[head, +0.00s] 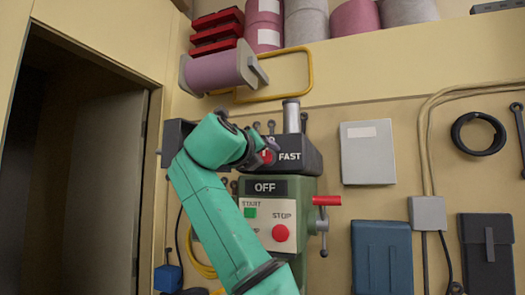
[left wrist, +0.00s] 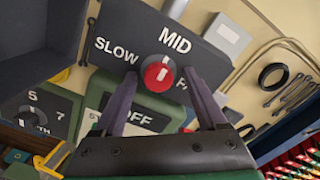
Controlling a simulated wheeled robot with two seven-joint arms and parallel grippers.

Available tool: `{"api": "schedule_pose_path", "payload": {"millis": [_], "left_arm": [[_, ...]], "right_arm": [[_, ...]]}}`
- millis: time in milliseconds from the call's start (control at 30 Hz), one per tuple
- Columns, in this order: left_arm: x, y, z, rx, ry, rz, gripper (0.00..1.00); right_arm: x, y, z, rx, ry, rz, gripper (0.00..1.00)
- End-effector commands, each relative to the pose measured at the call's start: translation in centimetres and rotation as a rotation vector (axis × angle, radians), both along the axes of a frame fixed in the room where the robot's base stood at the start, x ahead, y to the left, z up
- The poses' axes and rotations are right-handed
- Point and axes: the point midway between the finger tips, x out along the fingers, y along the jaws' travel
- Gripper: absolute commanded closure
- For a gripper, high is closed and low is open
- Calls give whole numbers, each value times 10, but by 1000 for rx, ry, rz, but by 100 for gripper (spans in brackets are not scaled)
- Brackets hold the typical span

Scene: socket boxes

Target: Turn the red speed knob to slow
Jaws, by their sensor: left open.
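The red speed knob (left wrist: 158,74) sits on a dark panel (left wrist: 205,62) marked SLOW, MID and FAST. Its white mark points up towards MID in the left wrist view. The knob also shows in the head view (head: 267,156), partly hidden by my left arm, with FAST to its right. My left gripper (left wrist: 160,76) is open, with one finger on each side of the knob in the left wrist view. I cannot tell whether the fingers touch it. The right finger covers part of the FAST label. In the head view my teal left wrist hides SLOW and MID. My right gripper is not in view.
Below the panel is a green machine with an OFF display (head: 265,188), a green START button (head: 250,212) and a red STOP button (head: 280,233). A red-handled lever (head: 326,200) sticks out on its right. Another dial (left wrist: 40,118) shows at lower left in the wrist view.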

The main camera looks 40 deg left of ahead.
Motion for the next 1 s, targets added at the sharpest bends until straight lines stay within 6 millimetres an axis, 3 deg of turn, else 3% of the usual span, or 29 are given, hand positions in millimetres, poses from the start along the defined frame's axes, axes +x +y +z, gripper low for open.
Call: {"api": "schedule_pose_path", "payload": {"millis": [100,200,300,667,1000], "left_arm": [[0,0,-1,0,1,0,30],[0,0,-1,0,2,0,68],[0,0,-1,0,2,0,100],[0,0,-2,-35,-8,0,100],[0,-1,-2,-227,-77,-3,100]], "right_arm": [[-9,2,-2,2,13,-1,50],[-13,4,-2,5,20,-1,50],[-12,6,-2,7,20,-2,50],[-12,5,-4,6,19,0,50],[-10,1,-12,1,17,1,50]]}}
